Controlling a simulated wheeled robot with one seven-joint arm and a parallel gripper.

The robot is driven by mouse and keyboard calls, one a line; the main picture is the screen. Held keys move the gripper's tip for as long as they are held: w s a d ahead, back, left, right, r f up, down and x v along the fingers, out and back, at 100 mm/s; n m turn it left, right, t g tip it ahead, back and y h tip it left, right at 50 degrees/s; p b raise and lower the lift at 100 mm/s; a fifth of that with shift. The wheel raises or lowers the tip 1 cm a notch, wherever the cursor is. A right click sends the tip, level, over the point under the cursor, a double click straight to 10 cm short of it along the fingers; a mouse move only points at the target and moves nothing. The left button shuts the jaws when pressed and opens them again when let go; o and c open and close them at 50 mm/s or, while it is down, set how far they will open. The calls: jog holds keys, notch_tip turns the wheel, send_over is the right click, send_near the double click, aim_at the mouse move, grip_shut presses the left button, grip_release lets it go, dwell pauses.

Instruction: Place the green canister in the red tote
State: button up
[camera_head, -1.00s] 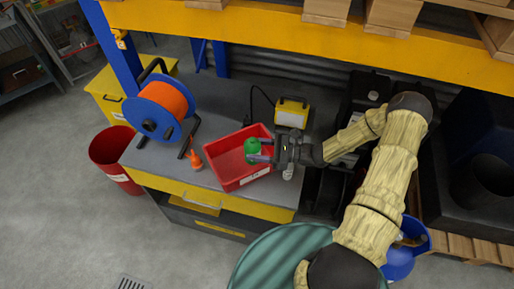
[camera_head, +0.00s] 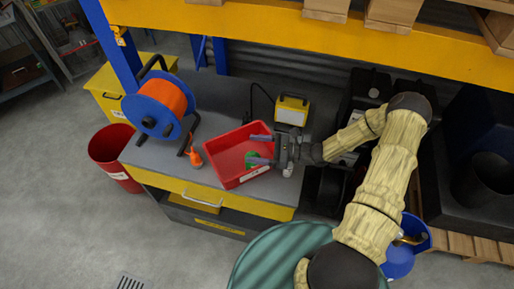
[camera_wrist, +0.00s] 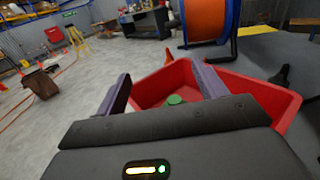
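The green canister (camera_head: 251,159) is inside the red tote (camera_head: 224,160), near its right side and partly hidden by my gripper's lower finger. In the wrist view the canister (camera_wrist: 174,100) shows as a green round top low inside the tote (camera_wrist: 270,97). The tote stands on the grey workbench. My gripper (camera_head: 262,149) is open and empty, with its two fingers spread over the tote's right side. In the wrist view my gripper (camera_wrist: 160,88) has its fingers well apart, with nothing between them. Whether the canister is upright is hard to tell.
A blue reel with orange cable (camera_head: 160,106) and a small orange cone-like item (camera_head: 195,158) stand left of the tote. A yellow lamp (camera_head: 292,111) is behind it. A yellow shelf beam (camera_head: 300,40) runs above. A red bin (camera_head: 113,152) stands on the floor at left.

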jog(key=shift+r, duration=0.3)
jog(key=d+b, duration=0.1)
jog(key=d, duration=0.3)
jog(key=s+d+b, duration=0.1)
jog(key=d, duration=0.3)
jog(key=s+d+b, duration=0.1)
jog(key=d, duration=0.2)
jog(key=shift+s+d+r, duration=0.15)
jog(key=shift+d+r, duration=0.15)
jog(key=shift+d, duration=0.1)
